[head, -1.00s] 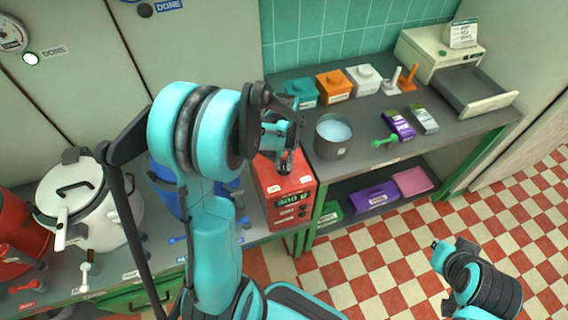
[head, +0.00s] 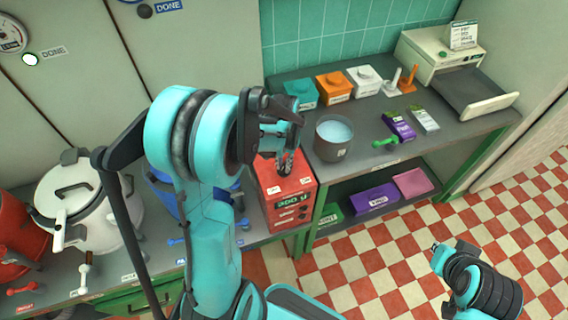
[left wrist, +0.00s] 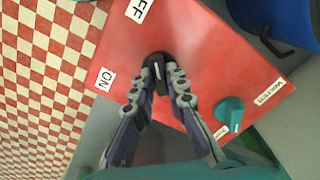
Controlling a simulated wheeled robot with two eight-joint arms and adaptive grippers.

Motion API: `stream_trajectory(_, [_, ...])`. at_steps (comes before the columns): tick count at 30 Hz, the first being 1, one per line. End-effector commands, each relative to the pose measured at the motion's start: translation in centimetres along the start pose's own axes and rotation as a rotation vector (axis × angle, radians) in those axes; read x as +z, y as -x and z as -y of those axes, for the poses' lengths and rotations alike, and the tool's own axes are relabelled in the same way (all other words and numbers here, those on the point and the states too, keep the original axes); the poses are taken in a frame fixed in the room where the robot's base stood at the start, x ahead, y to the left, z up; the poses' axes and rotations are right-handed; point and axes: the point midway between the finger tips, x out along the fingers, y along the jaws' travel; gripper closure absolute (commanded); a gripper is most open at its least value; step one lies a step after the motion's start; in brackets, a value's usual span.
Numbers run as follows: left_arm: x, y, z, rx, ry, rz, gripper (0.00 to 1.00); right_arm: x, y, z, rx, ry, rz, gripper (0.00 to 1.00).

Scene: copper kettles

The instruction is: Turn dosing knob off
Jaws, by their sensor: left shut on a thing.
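The red dosing box (head: 272,195) stands at the right end of the left counter; its red top fills much of the left wrist view (left wrist: 205,35). A black knob (left wrist: 159,64) stands on that top, with an OFF label (left wrist: 140,9) and an ON label (left wrist: 105,79) near it. My left gripper (head: 286,172), also in the left wrist view (left wrist: 163,80), is shut on the black knob from above. I cannot tell exactly where the knob points. My right gripper (head: 437,247) is low at the right, away from the box; its jaws are unclear.
A teal knob (left wrist: 229,112) sits on the box beside the gripper. A blue pot (head: 178,200) and a white pot (head: 78,205) stand left of it. A grey container (head: 333,142) stands right, on a shelf table. Checkered floor is free in front.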

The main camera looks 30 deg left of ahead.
Motion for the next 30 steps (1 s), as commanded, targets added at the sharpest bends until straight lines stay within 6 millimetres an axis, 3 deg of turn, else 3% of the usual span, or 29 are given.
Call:
stream_trajectory(2, [0.0,0.0,0.0,0.000,-0.001,0.000,1.00,0.0,0.0,0.0,0.000,0.000,0.000,1.00])
stream_trajectory(3, [0.0,0.0,0.0,0.000,-0.001,0.000,0.84,0.0,0.0,0.0,0.000,0.000,0.000,1.00])
stream_trajectory(5, [0.0,0.0,0.0,0.000,-0.001,0.000,0.68,0.0,0.0,0.0,0.000,0.000,0.000,1.00])
stream_trajectory(6, [0.0,0.0,0.0,0.000,-0.001,0.000,0.66,0.0,0.0,0.0,0.000,0.000,0.000,1.00])
stream_trajectory(17, [0.0,0.6,0.0,0.000,0.000,0.000,0.66,0.0,0.0,0.0,0.000,0.000,0.000,1.00])
stream_trajectory(20, [0.0,1.9,0.0,0.000,0.000,0.000,0.66,0.0,0.0,0.0,0.000,0.000,0.000,1.00])
stream_trajectory(30, [0.1,9.1,0.0,0.000,0.000,0.000,0.66,0.0,0.0,0.0,0.000,0.000,0.000,1.00])
